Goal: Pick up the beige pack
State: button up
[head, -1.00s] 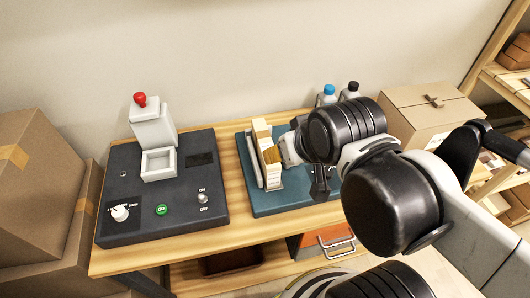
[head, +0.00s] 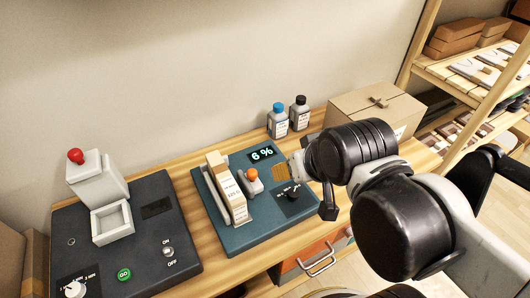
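The beige pack (head: 225,180) is a tall, narrow box with printed labels, standing in the left part of a blue device (head: 254,236), against a pale upright plate. My gripper (head: 291,173) is to the right of the pack, above the device's right part, with a clear gap between them. A flat tan piece shows at its tip; I cannot tell what it is. The fingers are mostly hidden by my wrist, so their opening is unclear.
The blue device has an orange knob (head: 251,174), a display reading 6 % (head: 262,154) and a dark dial (head: 292,192). A dark machine (head: 150,245) stands left. Two bottles (head: 278,121) (head: 299,114) and a carton (head: 372,106) stand behind. Shelves (head: 450,80) are at right.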

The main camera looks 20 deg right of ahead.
aim_at(234, 200)
jog(key=k+l+z, duration=0.1)
jog(key=k+z, duration=0.25)
jog(key=k, duration=0.15)
jog(key=k+l+z, duration=0.2)
jog(key=k+z, duration=0.15)
jog(key=k, duration=0.15)
